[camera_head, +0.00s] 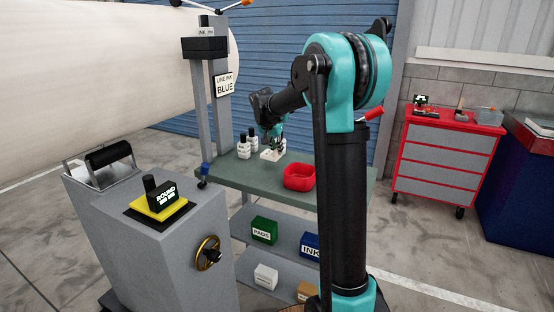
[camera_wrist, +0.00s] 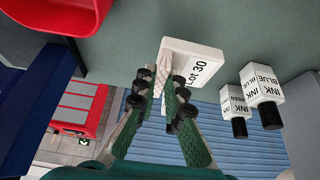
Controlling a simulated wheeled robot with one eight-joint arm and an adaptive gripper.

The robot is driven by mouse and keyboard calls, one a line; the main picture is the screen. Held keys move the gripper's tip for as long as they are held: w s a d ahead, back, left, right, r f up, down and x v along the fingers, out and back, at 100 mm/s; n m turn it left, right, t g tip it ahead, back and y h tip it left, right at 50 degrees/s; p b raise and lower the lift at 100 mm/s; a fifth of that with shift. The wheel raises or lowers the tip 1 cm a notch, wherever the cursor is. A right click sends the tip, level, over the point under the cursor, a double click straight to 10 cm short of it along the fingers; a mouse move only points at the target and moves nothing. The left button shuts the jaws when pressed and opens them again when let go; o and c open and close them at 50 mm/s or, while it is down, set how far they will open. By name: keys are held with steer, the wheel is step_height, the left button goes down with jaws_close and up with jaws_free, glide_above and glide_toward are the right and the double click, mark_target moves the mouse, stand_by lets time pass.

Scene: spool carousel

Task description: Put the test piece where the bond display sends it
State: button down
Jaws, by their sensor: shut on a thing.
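In the wrist view, my gripper (camera_wrist: 162,88) is shut on a pale, narrow, patterned piece (camera_wrist: 163,72), which looks like the test piece. In the head view, my gripper (camera_head: 275,134) is low over the green bench top, at the white block (camera_head: 270,155); the piece is too small to make out there. The bond display (camera_head: 165,194) is a dark box with lit text reading like "BOUND", on a yellow pad; its second line is unreadable.
Two ink bottles (camera_head: 244,149), one marked blue, stand left of the block. An open red tray (camera_head: 299,178) sits to the right on the bench (camera_head: 250,180). A "LINE INK BLUE" sign (camera_head: 225,84) hangs above. Boxes (camera_head: 264,229) fill the lower shelves. A red drawer cabinet (camera_head: 440,160) stands right.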

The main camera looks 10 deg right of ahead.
mark_target(277, 160)
steer(key=shift+f, duration=2.2)
steer(key=c, duration=1.6)
jaws_free()
steer(key=shift+f, duration=0.1)
steer(key=v, duration=1.2)
